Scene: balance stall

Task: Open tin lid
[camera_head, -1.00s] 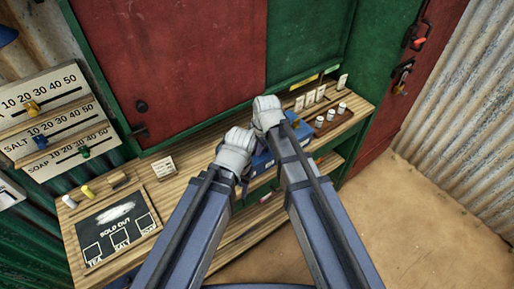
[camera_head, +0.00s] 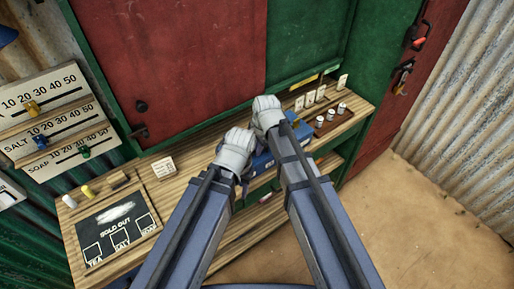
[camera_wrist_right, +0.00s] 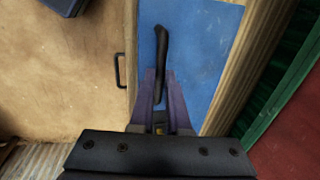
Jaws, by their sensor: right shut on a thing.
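The blue tin (camera_head: 262,161) stands on the wooden counter, largely hidden behind my two hands and forearms in the head view. In the right wrist view its flat blue lid (camera_wrist_right: 205,50) fills the middle, with a dark curved handle (camera_wrist_right: 161,50) on it. My right gripper (camera_head: 267,110) is over the tin. In the right wrist view its fingers (camera_wrist_right: 160,80) are on either side of the handle's near end, shut on it. My left gripper (camera_head: 236,150) is beside the tin, to its left; its fingers are hidden.
A wooden rack (camera_head: 333,121) with white-topped pieces stands at right. Price scales (camera_head: 50,118) with sliders are at far left. A red panel (camera_head: 170,65) rises behind.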

